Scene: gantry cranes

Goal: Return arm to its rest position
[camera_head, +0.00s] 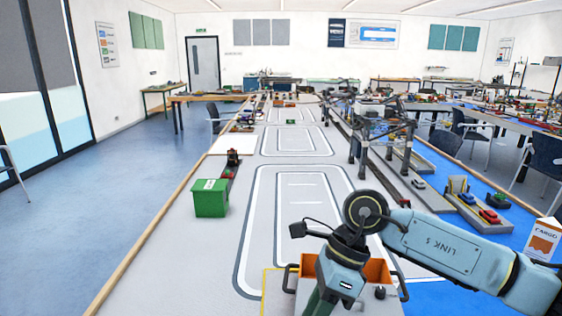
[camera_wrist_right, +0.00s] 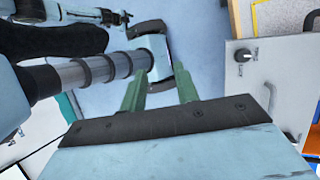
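My right arm (camera_head: 448,247) comes in from the right edge in the head view, with its link marked "LINK 5". The wrist bends down, and the right gripper (camera_head: 318,303) shows green fingers at the bottom edge, over the near end of the table. In the right wrist view the two green fingers of the right gripper (camera_wrist_right: 160,92) are apart with nothing between them. Bluish floor and parts of my own body lie beyond them.
An orange-lined box (camera_head: 378,271) with dark handles and a knob panel (camera_wrist_right: 243,85) sits close to the right gripper. A green bin (camera_head: 211,198) stands left on the long table (camera_head: 205,277). Gantry cranes (camera_head: 384,150) and a cargo carton (camera_head: 543,238) are to the right.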

